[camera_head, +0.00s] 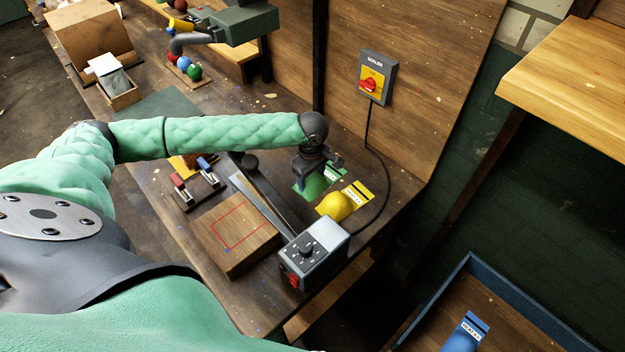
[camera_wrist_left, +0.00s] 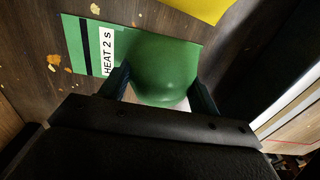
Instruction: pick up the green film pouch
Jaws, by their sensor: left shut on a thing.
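The green film pouch (camera_head: 311,187) lies on the workbench under my left gripper (camera_head: 318,168), beside the sealer. In the left wrist view the green pouch (camera_wrist_left: 165,68) bulges between my two fingers, and its flat end carries a black stripe and a white "HEAT 2 S" label. My left gripper (camera_wrist_left: 160,92) is shut on the bulging part of the pouch. In the head view the gripper hides part of the pouch. I cannot tell whether the pouch is clear of the bench. My right gripper is not in view.
A yellow pouch (camera_head: 338,205) lies close beside the green one. The heat sealer (camera_head: 314,250) and a wooden block (camera_head: 237,240) stand nearer me. A wall switch box (camera_head: 376,77) trails a cable behind. A blue pouch (camera_head: 466,333) lies in a blue-rimmed tray (camera_head: 432,290) at lower right.

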